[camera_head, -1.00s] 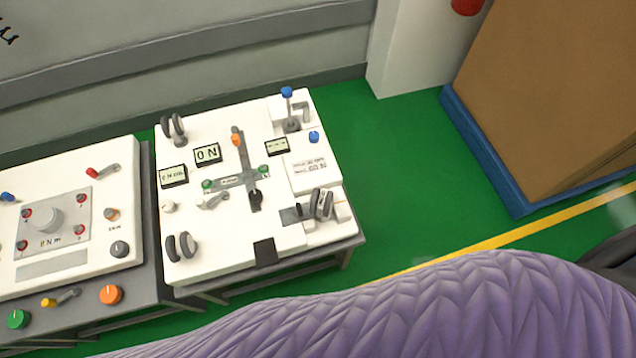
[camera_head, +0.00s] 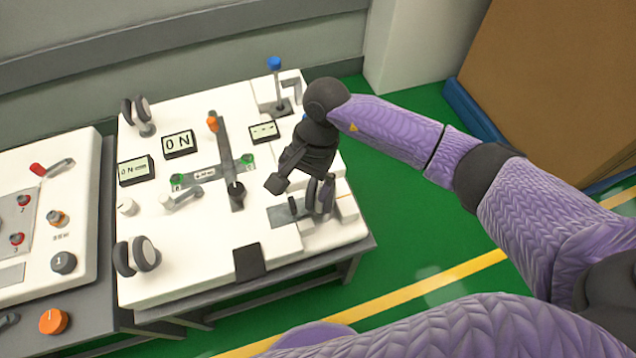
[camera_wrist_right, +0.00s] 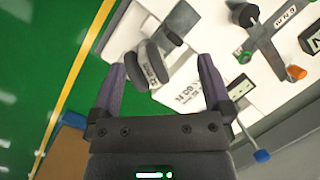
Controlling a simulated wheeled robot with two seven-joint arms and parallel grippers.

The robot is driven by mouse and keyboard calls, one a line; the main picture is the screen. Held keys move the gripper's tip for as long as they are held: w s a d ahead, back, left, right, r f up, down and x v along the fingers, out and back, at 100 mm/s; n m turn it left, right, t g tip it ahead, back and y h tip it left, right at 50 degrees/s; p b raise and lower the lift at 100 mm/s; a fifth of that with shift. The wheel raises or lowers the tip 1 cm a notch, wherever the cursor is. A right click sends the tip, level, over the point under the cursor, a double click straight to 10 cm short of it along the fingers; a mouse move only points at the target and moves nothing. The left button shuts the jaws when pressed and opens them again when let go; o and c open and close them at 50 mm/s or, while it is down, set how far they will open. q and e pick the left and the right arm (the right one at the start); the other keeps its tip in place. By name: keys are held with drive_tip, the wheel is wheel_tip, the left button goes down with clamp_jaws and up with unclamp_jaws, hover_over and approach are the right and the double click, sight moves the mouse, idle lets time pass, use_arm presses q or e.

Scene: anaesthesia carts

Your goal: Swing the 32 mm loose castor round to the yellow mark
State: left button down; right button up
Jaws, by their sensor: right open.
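A twin-wheeled grey castor (camera_head: 321,196) stands at the right side of the white panel (camera_head: 200,255), partly behind my right gripper. It also shows in the right wrist view (camera_wrist_right: 150,66), ahead of the fingers. My right gripper (camera_head: 287,182) is over that castor, open and empty. In the wrist view its two fingers (camera_wrist_right: 160,70) are spread either side of the castor, apart from it. Two similar castors stand on the panel's left side, one at the back (camera_head: 137,112) and one at the front (camera_head: 135,257). I cannot make out a yellow mark or a 32 mm label. My left gripper is not in view.
A blue-topped lever (camera_head: 275,64) stands at the panel's back right. Several small displays and a cross-shaped slider (camera_head: 228,150) fill the middle. Another panel (camera_head: 30,215) with knobs is at left. Green floor (camera_head: 400,225) is clear at right.

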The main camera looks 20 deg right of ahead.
drive_tip(key=d+n+h, duration=0.1)
drive_tip(key=w+d+h, duration=0.1)
drive_tip(key=d+n+t+h, duration=0.1)
drive_tip(key=shift+w+d+n, duration=0.3)
drive_tip(key=shift+w+d, duration=0.05)
drive_tip(key=shift+w, duration=0.05)
wheel_tip(320, 180, down, 8)
drive_tip(key=b, duration=0.4)
drive_tip(key=shift+f, duration=0.6)
drive_tip(key=c, duration=1.3)
drive_tip(key=shift+c, duration=0.2)
drive_tip(key=n+b, duration=0.1)
drive_tip(key=n, duration=0.1)
drive_tip(key=n+b, duration=0.1)
drive_tip(key=n, duration=0.1)
drive_tip(key=shift+d+f, duration=0.15)
drive_tip(key=shift+d, duration=0.2)
drive_tip(key=shift+s+n, duration=0.1)
drive_tip(key=shift+n, duration=0.4)
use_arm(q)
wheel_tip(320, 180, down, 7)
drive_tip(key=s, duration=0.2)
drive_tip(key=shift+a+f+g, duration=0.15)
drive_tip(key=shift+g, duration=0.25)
